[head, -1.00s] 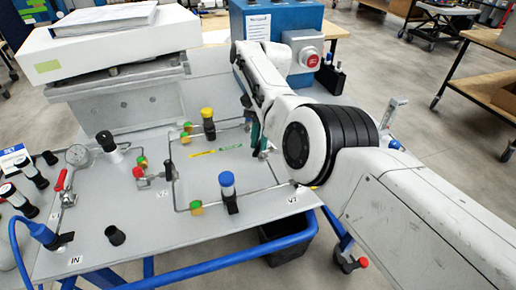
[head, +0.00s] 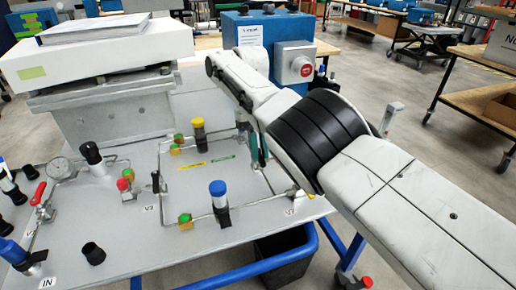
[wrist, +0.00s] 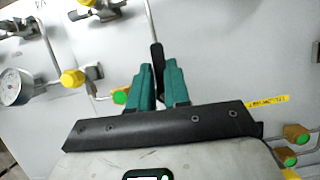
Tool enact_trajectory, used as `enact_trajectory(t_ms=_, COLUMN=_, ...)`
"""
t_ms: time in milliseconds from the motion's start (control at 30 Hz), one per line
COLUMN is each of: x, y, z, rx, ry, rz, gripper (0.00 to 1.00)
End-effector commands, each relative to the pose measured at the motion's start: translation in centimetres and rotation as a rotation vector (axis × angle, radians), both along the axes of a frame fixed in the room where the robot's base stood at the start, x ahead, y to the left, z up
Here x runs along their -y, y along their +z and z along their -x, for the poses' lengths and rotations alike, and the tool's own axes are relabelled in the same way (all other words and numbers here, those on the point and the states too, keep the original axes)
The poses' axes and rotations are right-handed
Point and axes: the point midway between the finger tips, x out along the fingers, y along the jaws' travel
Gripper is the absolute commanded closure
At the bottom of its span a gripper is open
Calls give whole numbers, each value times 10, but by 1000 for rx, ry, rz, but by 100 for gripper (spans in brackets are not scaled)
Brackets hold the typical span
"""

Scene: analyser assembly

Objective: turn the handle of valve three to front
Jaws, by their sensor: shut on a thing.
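My gripper (wrist: 158,72) has green fingers, which lie either side of a slim black valve handle (wrist: 157,55) in the wrist view. They are shut on it, and its tip sticks out beyond them. In the head view, the green fingers of my gripper (head: 257,150) are low at the right side of the pipe loop, partly behind my arm. The held handle is mostly hidden there, and I cannot read its label. Another black handle (head: 155,181) stands upright at the left of the loop, near a small label that is hard to read.
A gauge (head: 60,169) and a red handle (head: 39,192) are at the left. A blue box (head: 259,28) stands behind.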

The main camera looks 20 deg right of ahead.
Motion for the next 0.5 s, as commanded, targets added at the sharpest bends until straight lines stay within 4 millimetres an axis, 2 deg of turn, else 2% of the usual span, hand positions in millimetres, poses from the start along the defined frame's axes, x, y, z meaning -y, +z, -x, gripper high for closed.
enact_trajectory(t_ms=500, x=2, y=1, z=0, rx=-1, ry=73, rz=0, gripper=100)
